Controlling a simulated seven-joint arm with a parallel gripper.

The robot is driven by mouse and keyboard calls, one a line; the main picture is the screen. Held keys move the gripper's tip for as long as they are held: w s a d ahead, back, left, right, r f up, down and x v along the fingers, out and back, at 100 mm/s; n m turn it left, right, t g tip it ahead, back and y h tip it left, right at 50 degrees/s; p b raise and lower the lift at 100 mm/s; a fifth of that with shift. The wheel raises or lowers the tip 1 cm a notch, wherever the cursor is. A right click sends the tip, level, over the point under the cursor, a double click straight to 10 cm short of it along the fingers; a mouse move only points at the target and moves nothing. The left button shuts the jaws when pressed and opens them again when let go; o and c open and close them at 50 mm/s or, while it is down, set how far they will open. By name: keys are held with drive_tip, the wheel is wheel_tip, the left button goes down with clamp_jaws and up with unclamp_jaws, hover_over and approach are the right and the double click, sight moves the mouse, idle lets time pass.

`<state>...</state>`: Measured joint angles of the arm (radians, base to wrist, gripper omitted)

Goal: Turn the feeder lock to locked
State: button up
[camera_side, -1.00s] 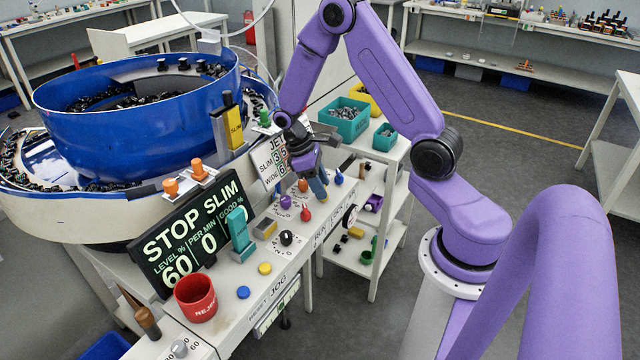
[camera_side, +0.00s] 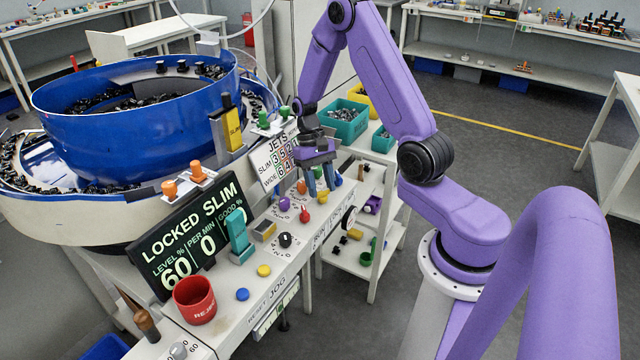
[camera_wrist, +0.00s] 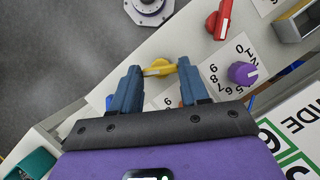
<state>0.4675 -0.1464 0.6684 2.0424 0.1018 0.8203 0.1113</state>
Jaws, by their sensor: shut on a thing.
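The feeder lock appears to be the yellow lever knob (camera_side: 322,197) on the white console, though its own label is not readable. My gripper (camera_side: 321,190) is over it, pointing down. In the wrist view the yellow lever (camera_wrist: 160,68) spans between my two blue fingertips (camera_wrist: 160,90), which are shut on its ends. The display board (camera_side: 198,235) reads "LOCKED SLIM", with 60 for level and 0 per minute.
A red lever (camera_side: 305,215) and a purple knob (camera_side: 284,204) with a number dial sit close by. A blue knob (camera_side: 338,180) is just behind my fingers. The black knob (camera_side: 286,240), red reject cup (camera_side: 195,300) and blue bowl (camera_side: 130,125) stand farther left.

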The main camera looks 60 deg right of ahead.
drive_tip(key=shift+m+t+y, duration=0.4)
drive_tip(key=shift+m+y, duration=0.1)
drive_tip(key=shift+m, duration=0.9)
drive_tip(key=shift+d, duration=0.1)
drive_tip(key=o, duration=1.1)
drive_tip(key=shift+c, duration=0.2)
drive_tip(key=v, duration=1.7)
drive_tip(key=shift+r, duration=0.25)
drive_tip(key=shift+d, duration=0.1)
